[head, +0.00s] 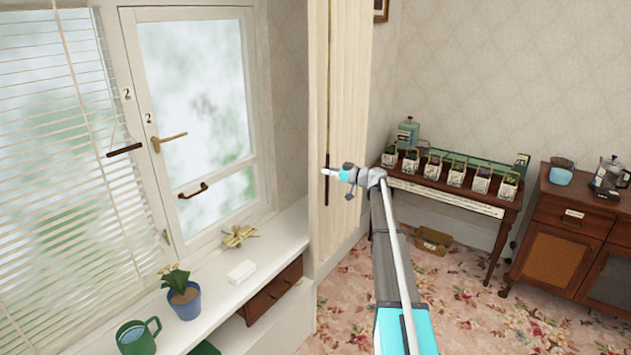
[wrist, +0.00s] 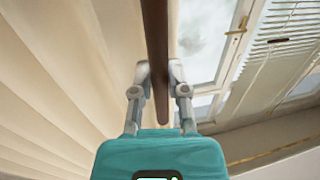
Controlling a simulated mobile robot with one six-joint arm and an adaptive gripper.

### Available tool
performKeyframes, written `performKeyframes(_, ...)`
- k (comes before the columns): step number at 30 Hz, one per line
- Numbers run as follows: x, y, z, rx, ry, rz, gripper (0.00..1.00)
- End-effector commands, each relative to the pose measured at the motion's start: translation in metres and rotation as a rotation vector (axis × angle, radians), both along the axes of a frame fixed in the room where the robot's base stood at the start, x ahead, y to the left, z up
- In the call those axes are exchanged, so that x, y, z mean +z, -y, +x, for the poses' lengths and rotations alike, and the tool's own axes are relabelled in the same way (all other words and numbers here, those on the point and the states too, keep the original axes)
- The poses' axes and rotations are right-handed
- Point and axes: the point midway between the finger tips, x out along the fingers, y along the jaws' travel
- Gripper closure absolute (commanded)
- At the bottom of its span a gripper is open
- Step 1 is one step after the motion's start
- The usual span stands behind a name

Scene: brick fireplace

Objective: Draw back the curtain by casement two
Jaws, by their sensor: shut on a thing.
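A cream pleated curtain (head: 349,80) hangs bunched at the right side of the window, and it fills the left of the wrist view (wrist: 60,80). A dark draw rod (head: 327,198) hangs along its window-side edge. My gripper (head: 326,172) is at the rod's lower part. In the wrist view my gripper (wrist: 159,72) has its fingers shut around the brown rod (wrist: 155,35). Casement two (head: 195,90), a frosted pane in a white frame marked "2", is uncovered left of the curtain. Its brass handle (head: 168,140) lies roughly level.
The white sill (head: 235,285) holds a potted plant (head: 183,297), a green watering can (head: 138,336) and a brass object (head: 239,236). A partly open blind (head: 60,160) covers the left window. A side table (head: 460,195) with small pots stands right, beyond floral carpet.

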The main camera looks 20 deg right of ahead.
Motion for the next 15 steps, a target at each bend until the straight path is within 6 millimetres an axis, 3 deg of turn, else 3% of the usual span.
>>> performKeyframes(1, 0.001, 0.010, 0.015, 0.000, 0.002, 0.005, 1.00)
performKeyframes(6, 0.001, 0.031, 0.028, 0.002, 0.002, 0.005, 1.00)
performKeyframes(15, 0.002, 0.040, 0.034, -0.001, 0.003, 0.006, 1.00)
